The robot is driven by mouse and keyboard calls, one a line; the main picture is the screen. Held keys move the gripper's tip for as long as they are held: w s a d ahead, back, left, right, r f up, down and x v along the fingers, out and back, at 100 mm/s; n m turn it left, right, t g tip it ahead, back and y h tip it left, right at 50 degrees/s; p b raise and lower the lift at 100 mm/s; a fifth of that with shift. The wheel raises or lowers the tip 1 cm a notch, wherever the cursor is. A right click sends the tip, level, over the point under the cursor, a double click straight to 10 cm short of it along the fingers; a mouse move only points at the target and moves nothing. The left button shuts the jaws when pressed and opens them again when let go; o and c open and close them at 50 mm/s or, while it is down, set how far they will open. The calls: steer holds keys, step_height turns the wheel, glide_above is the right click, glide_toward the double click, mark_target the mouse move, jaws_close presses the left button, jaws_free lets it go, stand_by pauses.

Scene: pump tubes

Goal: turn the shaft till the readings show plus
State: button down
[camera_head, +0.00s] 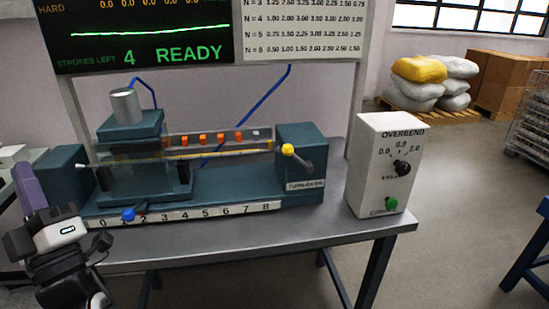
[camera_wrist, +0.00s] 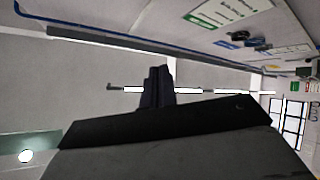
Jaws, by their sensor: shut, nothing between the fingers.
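The bench machine (camera_head: 235,190) is dark teal. A long horizontal bar or shaft (camera_head: 225,151) spans between its left carriage and right block, with several small orange pieces above it. A crank with a yellow knob (camera_head: 288,149) sticks out of the right block. A screen (camera_head: 140,30) shows readings of 0.0 beside HARD, a flat green line, "STROKES LEFT 4" and "READY". My gripper (camera_head: 24,168) points upward left of the machine, apart from it. In the wrist view the gripper fingers (camera_wrist: 157,76) are together, empty, against the ceiling.
A blue knob (camera_head: 128,214) sits by a 0-to-8 scale strip (camera_head: 190,212). A white OVERBEND box (camera_head: 382,165) has a black dial (camera_head: 402,168) and green button (camera_head: 391,204). A number chart (camera_head: 303,28) stands behind. The grey tabletop (camera_head: 290,232) is clear in front.

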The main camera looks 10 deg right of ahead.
mark_target(297, 158)
steer(key=w+d+f+m+h, duration=0.1)
steer(key=w+d+f+h, duration=0.45)
steer(key=d+h, duration=0.3)
steer(key=w+d+f+m+h, duration=0.1)
steer(key=w+d+f+h, duration=0.4)
steer(key=w+d+h, duration=0.3)
steer(key=d+f+m+g+h+p, duration=0.1)
steer(key=d+f+g+h, duration=0.5)
steer(key=d+h, duration=0.4)
steer(key=d+f, duration=0.1)
steer(key=d, duration=0.1)
steer(key=shift+s+d, duration=0.4)
steer(key=shift+r, duration=0.1)
steer(key=s+d+p+x, duration=0.1)
steer(key=p+x, duration=0.3)
steer(key=x, duration=0.8)
steer(key=shift+d+r+p, duration=0.3)
steer(key=shift+d+r, duration=0.05)
steer(key=shift+d, duration=0.45)
steer(key=shift+w+r+g, duration=0.1)
steer(key=shift+w+g, duration=0.05)
steer(key=shift+g, duration=0.15)
